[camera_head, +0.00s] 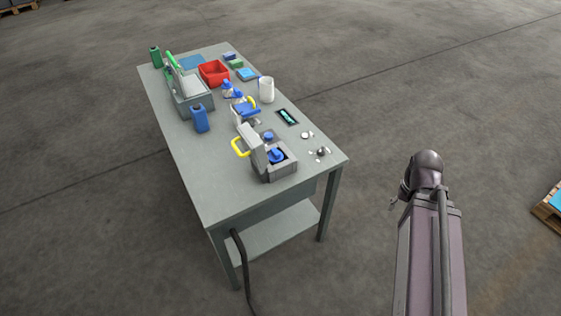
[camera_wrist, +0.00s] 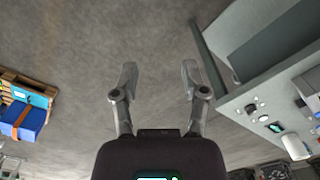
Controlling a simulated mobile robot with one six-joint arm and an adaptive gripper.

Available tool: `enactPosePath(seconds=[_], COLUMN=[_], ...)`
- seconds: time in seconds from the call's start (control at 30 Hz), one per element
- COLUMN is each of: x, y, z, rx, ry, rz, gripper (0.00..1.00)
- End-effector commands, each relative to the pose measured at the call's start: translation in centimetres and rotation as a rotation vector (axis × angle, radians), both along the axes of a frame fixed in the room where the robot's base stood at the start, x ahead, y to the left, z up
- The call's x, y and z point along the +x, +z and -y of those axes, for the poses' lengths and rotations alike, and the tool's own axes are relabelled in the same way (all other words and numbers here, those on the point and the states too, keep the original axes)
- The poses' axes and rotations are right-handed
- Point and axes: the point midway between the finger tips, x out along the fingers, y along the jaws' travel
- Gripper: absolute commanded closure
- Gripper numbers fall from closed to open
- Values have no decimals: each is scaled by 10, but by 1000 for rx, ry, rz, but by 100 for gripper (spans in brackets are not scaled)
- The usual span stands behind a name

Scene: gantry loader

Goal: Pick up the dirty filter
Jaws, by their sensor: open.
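I cannot tell for sure which thing is the dirty filter. A blue-topped part (camera_head: 277,155) sits inside an open grey housing (camera_head: 275,172) with a yellow handle, near the front end of the grey table (camera_head: 221,196). Other blue-and-white parts (camera_head: 244,112) stand behind the housing. My gripper (camera_wrist: 158,82) is open and empty in the wrist view, with bare floor between its fingers. My arm is to the right of the table in the head view, well apart from it. The table's edge shows on the right of the wrist view.
The table also bears a red bin (camera_head: 213,73), a grey box with a green handle (camera_head: 191,96), a blue bottle (camera_head: 200,118), a white cylinder (camera_head: 266,89) and small loose parts (camera_head: 321,153). A pallet with blue boxes (camera_wrist: 28,118) stands left in the wrist view.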

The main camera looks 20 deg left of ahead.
Motion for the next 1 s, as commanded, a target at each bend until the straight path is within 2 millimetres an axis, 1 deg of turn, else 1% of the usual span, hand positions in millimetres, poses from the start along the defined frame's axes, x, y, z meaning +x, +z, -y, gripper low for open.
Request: enactPosePath(seconds=[0.17, 0.2, 0.23, 0.37, 0.47, 0.5, 0.57, 0.67, 0.77, 0.8, 0.87, 0.9, 0.97, 1.0], x=[0, 0, 0, 4, 11, 15, 23, 39, 55, 62, 71, 76, 83, 87], y=[0, 0, 0, -4, -10, -14, -20, -31, -41, -44, -48, -50, -51, -51], z=[0, 0, 0, -6, -19, -34, -52, -84, -125, -142, -170, -188, -215, -234], rx=[0, 0, 1, 13, 37, 53, 81, 140, 210, 239, 282, 310, 348, 372], ry=[0, 0, 1, 22, 64, 87, 132, 230, 343, 389, 456, 499, 557, 592], rz=[0, 0, 1, 16, 50, 69, 107, 193, 303, 354, 432, 486, 568, 621], gripper=[43, 31, 29, 29, 29, 29, 29, 29, 29, 29, 29, 29, 29, 29])
